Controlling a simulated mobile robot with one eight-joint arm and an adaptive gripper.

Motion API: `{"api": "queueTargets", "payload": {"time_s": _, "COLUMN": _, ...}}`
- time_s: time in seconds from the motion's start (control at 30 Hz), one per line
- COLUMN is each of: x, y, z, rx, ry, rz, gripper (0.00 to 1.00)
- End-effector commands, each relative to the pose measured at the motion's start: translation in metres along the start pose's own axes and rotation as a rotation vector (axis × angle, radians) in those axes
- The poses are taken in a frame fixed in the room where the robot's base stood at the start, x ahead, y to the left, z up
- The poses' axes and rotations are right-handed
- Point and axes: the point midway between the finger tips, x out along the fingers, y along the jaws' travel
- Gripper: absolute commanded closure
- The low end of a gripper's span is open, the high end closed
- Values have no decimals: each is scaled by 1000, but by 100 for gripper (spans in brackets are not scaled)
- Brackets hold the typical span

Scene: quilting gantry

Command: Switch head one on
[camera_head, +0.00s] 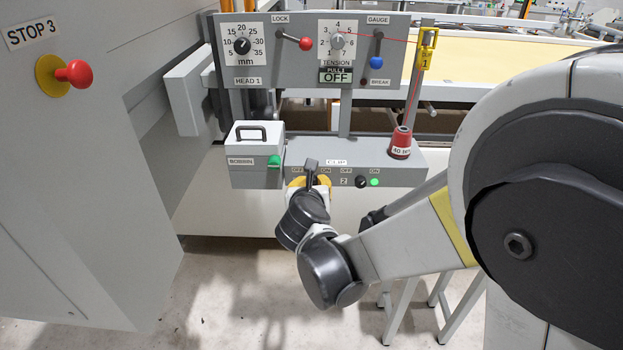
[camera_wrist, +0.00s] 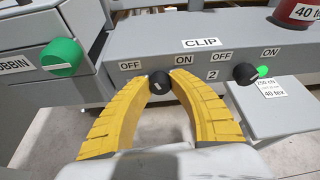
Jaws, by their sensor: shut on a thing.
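The round black switch knob one (camera_wrist: 158,84) sits on the grey CLIP box (camera_wrist: 118,45), between its OFF and ON labels. My gripper (camera_wrist: 160,79) has its two yellow fingers closed on this knob, one on each side. Which way the knob points I cannot clearly tell. In the head view my gripper (camera_head: 312,181) is at the front of the box and hides the knob. No lit lamp shows beside knob one; its right side is partly covered by the finger. The HEAD 1 panel (camera_head: 290,72) stands above, with a sign reading OFF.
Switch knob two (camera_wrist: 246,74) is to the right, with a lit green lamp (camera_wrist: 263,71). A BOBBIN box (camera_head: 256,178) with a green knob (camera_head: 273,162) adjoins on the left. A red thread cone (camera_head: 401,143) stands on the box's right end. A red STOP 3 button (camera_head: 75,73) is far left.

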Motion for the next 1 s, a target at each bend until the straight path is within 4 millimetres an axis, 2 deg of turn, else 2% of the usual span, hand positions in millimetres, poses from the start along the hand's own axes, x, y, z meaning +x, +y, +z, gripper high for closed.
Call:
{"api": "queueTargets", "payload": {"time_s": 0.6, "x": 1, "y": -3, "z": -3, "rx": 519, "ry": 0, "rz": 212, "gripper": 100}}
{"api": "queueTargets", "payload": {"time_s": 1.0, "x": 1, "y": -2, "z": -2, "rx": 761, "ry": 0, "rz": 314, "gripper": 100}}
